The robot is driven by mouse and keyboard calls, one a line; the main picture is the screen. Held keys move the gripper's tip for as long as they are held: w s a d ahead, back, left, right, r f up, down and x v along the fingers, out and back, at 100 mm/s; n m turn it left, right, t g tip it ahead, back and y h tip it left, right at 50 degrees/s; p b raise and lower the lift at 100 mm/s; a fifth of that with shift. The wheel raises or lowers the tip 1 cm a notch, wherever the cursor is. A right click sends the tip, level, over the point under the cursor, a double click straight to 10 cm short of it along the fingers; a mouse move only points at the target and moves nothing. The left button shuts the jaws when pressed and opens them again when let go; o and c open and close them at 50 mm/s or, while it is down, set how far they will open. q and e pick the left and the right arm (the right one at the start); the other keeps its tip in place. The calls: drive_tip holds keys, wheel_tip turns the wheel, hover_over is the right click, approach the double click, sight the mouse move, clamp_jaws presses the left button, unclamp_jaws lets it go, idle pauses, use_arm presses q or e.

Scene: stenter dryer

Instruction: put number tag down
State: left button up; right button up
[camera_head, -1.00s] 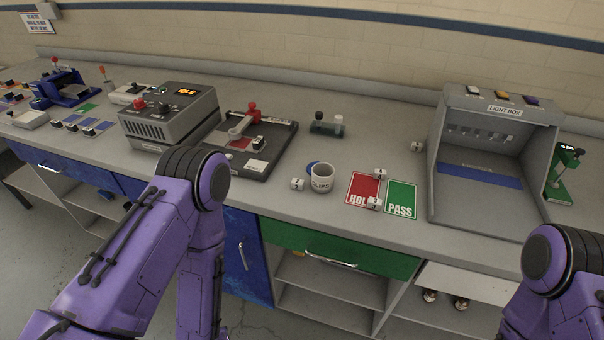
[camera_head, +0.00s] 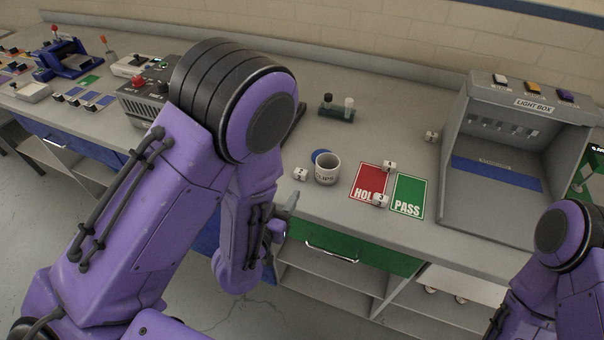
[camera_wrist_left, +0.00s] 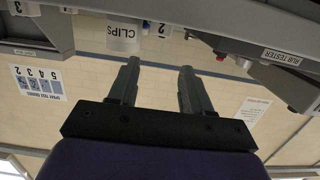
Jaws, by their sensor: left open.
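The number tags are small white cubes. One tag (camera_head: 300,174) stands on the bench left of the clips cup, and the left wrist view shows it as a 2 (camera_wrist_left: 162,30). Two more tags, one at the HOLD card's upper right edge (camera_head: 389,167) and one at its lower right (camera_head: 380,200), sit by the red and green cards. Another tag (camera_head: 431,136) is left of the light box. My left gripper (camera_wrist_left: 157,72) is open, with nothing between its fingers. In the head view it is at the bench front edge, mostly behind my forearm. My right gripper is out of frame.
The clips cup (camera_head: 327,170) is close beside the tag 2. The red HOLD card (camera_head: 369,180) and green PASS card (camera_head: 408,190) lie right of it. A bottle rack (camera_head: 337,113) is behind; the light box (camera_head: 500,205) stands right.

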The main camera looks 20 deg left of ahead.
sight(300, 174)
use_arm(q)
drive_tip(key=shift+w+f+b, duration=0.7)
drive_tip(key=shift+w+b, duration=0.05)
drive_tip(key=shift+b, duration=0.1)
drive_tip(key=w, duration=0.1)
drive_tip(key=w+p, duration=0.1)
drive_tip(key=shift+w+r, duration=0.25)
drive_tip(key=shift+w, duration=0.1)
drive_tip(key=w, duration=0.1)
drive_tip(key=w+f+p, duration=0.1)
drive_tip(key=w, duration=0.1)
drive_tip(key=w+p, duration=0.1)
drive_tip(key=w, duration=0.1)
drive_tip(key=shift+w+d+f, duration=0.15)
drive_tip(key=shift+d+f, duration=0.1)
drive_tip(key=shift+f, duration=0.1)
drive_tip(key=shift+w+f, duration=0.1)
drive_tip(key=shift+w, duration=0.05)
drive_tip(key=c, duration=0.9)
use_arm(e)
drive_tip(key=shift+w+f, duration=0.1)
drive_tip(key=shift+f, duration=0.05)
